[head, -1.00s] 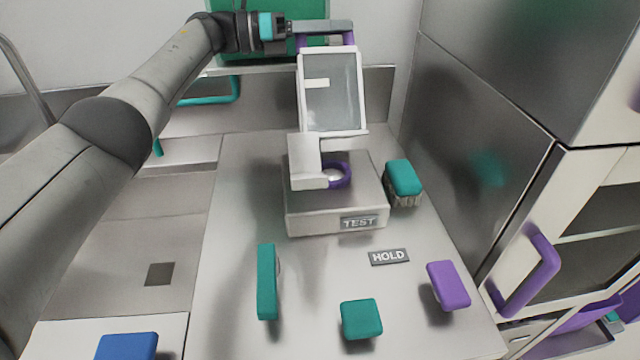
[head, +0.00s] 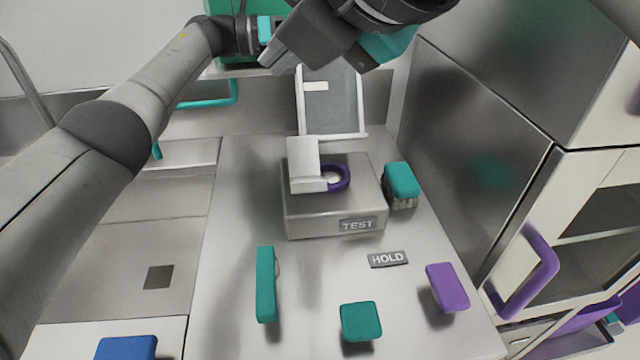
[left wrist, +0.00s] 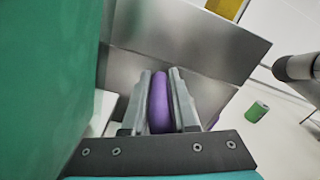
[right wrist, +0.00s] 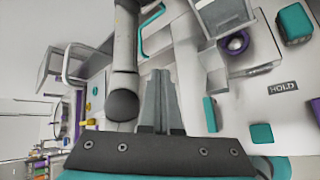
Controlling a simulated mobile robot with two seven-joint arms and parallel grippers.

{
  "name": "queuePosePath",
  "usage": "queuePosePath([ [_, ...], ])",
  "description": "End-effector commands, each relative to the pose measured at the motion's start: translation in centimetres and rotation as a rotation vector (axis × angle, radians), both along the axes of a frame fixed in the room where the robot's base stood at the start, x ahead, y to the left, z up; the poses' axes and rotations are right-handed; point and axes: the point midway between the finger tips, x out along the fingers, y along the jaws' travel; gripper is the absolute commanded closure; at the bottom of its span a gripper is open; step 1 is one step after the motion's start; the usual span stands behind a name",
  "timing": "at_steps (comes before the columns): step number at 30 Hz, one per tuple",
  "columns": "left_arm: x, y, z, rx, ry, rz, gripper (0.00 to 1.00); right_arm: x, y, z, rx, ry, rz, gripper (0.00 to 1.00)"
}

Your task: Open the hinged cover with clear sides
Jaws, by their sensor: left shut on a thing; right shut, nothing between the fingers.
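The cover (head: 335,100), a white frame with clear panels, stands raised at the back of the grey box marked TEST (head: 310,220). A purple ring (head: 346,172) shows on the box beside a white block (head: 303,155). My left gripper (left wrist: 160,75) is shut on a purple bar (left wrist: 161,105), which looks like the cover's handle. In the head view that grip is hidden behind my right gripper (head: 272,50), which is in front of the cover's top. My right gripper's fingers (right wrist: 158,80) are together and empty in the right wrist view.
On the bench (head: 225,260), a teal brush (head: 403,180) stands right of the box. Teal pieces (head: 266,285) (head: 360,321), a purple piece (head: 447,287) and a HOLD plate (head: 388,259) lie in front. A steel cabinet with a purple handle (head: 530,275) stands right.

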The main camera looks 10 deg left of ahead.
Motion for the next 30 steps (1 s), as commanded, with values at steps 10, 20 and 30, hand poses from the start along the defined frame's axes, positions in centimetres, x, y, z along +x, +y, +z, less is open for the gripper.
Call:
queuePosePath([
  [10, 0.0, 0.1, -0.3, 0.004, 0.004, 0.003, 1.00, -7.5, -4.7, -10.6, -0.680, -0.067, 0.223, 1.00],
  [20, 0.0, 0.1, -0.3, 0.004, 0.004, 0.003, 1.00, -6.8, -5.3, -13.5, -0.758, -0.068, 0.242, 1.00],
  [30, 0.0, 0.1, -0.3, 0.004, 0.005, 0.003, 1.00, -3.0, -4.1, -19.1, -0.754, -0.067, 0.240, 1.00],
])
